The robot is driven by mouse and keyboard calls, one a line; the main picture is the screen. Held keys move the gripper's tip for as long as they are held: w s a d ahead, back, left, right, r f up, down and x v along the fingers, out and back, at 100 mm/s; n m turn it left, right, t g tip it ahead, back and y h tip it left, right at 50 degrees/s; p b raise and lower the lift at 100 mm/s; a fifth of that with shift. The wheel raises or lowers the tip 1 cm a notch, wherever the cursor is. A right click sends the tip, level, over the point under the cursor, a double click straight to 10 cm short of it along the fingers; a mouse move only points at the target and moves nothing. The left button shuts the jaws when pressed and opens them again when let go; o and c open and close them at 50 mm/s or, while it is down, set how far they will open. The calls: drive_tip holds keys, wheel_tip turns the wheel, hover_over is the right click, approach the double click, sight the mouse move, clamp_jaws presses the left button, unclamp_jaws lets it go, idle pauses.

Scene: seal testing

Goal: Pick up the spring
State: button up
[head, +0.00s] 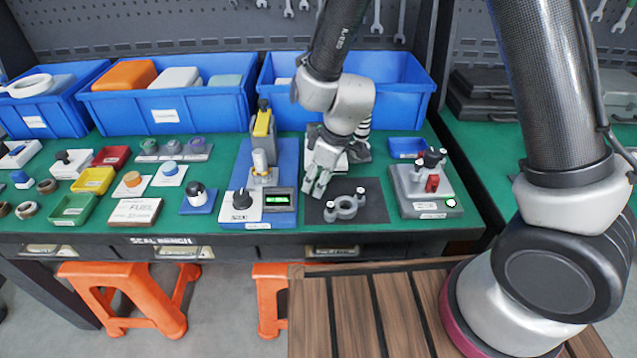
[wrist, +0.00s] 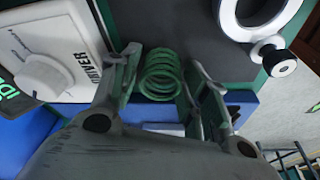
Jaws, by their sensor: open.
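The spring (wrist: 160,75) is a green coil that shows in the wrist view between the two fingers of my gripper (wrist: 163,68). The fingers are open, one on each side of it, and I see a gap on the right side; on the left the finger is very close and I cannot tell whether it touches. In the head view my gripper (head: 318,186) points down at the bench, at the left edge of a dark mat. I cannot make out the spring there; the gripper seems to hide it.
A grey ring fixture (head: 345,207) stands on the dark mat (head: 375,195), close to my gripper. A blue press station (head: 285,160) is just left. A grey fixture block (head: 425,195) is right. A white box marked DRIVER (wrist: 62,45) lies beside the left finger. Blue bins (head: 170,105) line the back.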

drive_tip(key=c, duration=0.8)
drive_tip(key=shift+r, duration=0.1)
